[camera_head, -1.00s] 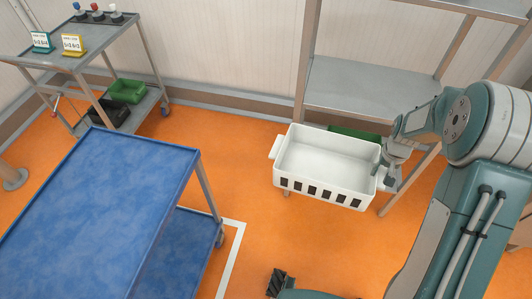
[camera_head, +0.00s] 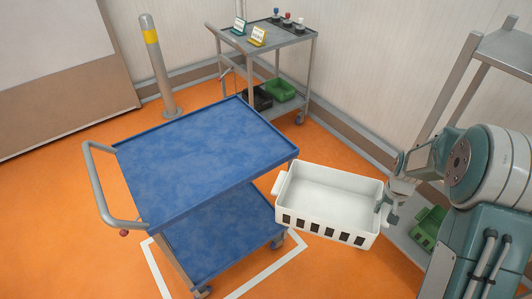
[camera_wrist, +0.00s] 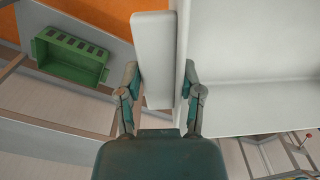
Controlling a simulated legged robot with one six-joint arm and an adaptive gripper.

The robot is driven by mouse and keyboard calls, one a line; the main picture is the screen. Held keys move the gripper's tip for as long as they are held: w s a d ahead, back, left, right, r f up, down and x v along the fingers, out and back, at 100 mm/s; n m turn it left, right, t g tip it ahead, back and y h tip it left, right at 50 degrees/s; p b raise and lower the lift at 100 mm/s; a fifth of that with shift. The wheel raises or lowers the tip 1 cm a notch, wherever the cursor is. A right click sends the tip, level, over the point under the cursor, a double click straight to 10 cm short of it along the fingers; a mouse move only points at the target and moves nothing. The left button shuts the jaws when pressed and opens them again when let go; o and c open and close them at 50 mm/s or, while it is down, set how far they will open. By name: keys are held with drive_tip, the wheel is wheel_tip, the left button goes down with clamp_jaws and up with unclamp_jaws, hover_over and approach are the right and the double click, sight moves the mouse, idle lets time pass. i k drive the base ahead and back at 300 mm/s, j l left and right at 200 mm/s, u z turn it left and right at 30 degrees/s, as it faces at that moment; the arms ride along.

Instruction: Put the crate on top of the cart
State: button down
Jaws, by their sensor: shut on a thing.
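The white crate (camera_head: 327,232) is held in the air, about level, right of the blue cart. It looks empty. My gripper (camera_head: 385,207) is shut on the crate's right end. In the wrist view, the fingers of my gripper (camera_wrist: 160,85) stand on both sides of the crate's handle (camera_wrist: 152,60). The blue cart (camera_head: 205,165) has a bare top shelf, a lower shelf (camera_head: 225,235) and a grey push handle (camera_head: 98,185) at its left. The crate's left handle is close to the cart's right corner in the picture; I cannot tell whether they touch.
A grey trolley (camera_head: 283,45) with small items stands behind the cart. A yellow-banded post (camera_head: 157,65) stands at the back left. A grey rack (camera_head: 450,95) is at the right, with a green bin (camera_head: 428,225) low down. Orange floor (camera_head: 60,230) is clear at left.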

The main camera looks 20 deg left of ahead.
sight(219, 141)
drive_tip(key=l+u, duration=0.2)
drive_tip(key=u, duration=0.15)
drive_tip(key=l+u, duration=0.2)
drive_tip(key=u, duration=0.15)
drive_tip(key=l+u, duration=0.2)
drive_tip(key=u, duration=0.15)
